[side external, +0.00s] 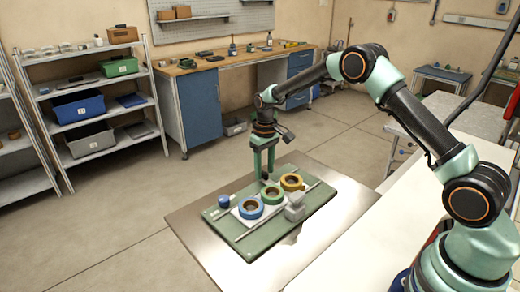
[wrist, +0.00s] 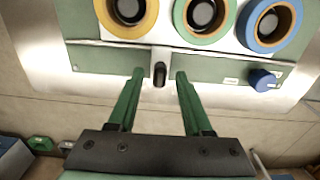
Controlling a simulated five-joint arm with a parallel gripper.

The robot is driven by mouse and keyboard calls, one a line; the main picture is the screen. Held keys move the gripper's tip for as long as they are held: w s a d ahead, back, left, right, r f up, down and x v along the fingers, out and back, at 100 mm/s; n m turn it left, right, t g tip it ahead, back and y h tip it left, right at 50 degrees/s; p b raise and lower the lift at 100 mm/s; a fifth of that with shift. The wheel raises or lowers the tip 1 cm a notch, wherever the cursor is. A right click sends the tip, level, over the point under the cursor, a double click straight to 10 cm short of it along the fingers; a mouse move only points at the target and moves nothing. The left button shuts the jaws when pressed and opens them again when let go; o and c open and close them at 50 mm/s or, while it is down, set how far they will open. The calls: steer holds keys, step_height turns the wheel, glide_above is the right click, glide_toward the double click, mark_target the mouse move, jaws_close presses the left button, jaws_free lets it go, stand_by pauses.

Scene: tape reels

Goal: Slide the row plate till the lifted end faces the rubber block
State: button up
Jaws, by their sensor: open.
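The pale row plate (side external: 239,213) lies on a green board and carries three tape reels: blue (side external: 250,207), green (side external: 271,194) and yellow (side external: 291,182). In the wrist view the yellow (wrist: 126,14), green (wrist: 204,16) and blue (wrist: 268,20) reels show along the top. A dark upright handle (wrist: 160,74) stands at the plate's near edge. My gripper (wrist: 160,75) is open, with one finger on each side of the handle and a gap at both. A light grey block (side external: 294,207) stands across the row; I cannot tell if it is rubber. No lifted tape end is clear.
The green board (side external: 262,238) has thin rails along its long sides and rests on a metal-topped table (side external: 196,228). A blue knob (side external: 224,201) sits at its left end, also in the wrist view (wrist: 263,79). Shelves and a workbench stand well back.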

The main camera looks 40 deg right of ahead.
jaws_close()
stand_by(1.4)
